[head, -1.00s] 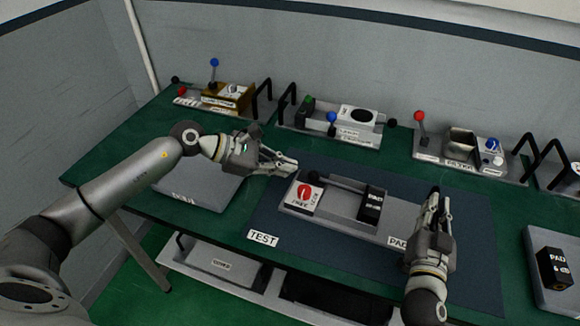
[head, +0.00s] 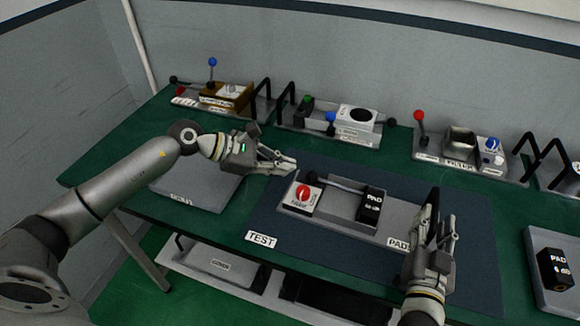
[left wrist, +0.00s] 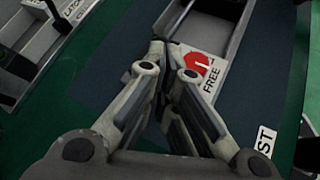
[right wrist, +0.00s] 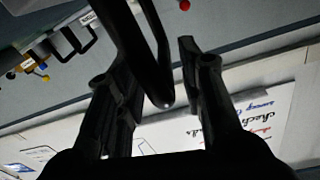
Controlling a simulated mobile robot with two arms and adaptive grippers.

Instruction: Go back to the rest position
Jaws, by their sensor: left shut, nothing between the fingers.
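My left gripper (head: 291,165) is shut and empty, above the left back edge of the blue test mat (head: 335,165). It is close to the grey fixture with the red FREE knob (head: 303,192); its closed fingertips also show in the left wrist view (left wrist: 160,62), with the knob (left wrist: 196,71) just beyond them. My right gripper (head: 441,215) is open and empty, above the right part of the mat. Its separated fingers show in the right wrist view (right wrist: 155,50). A dark loop-shaped bar (right wrist: 158,85) shows between them; I cannot tell what it is.
A black PAD block (head: 371,204) sits in the fixture on the mat. Several modules with levers and black handles line the back of the green bench (head: 160,125). Another PAD block (head: 553,268) sits on a grey plate at right. A lower shelf holds trays (head: 222,265).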

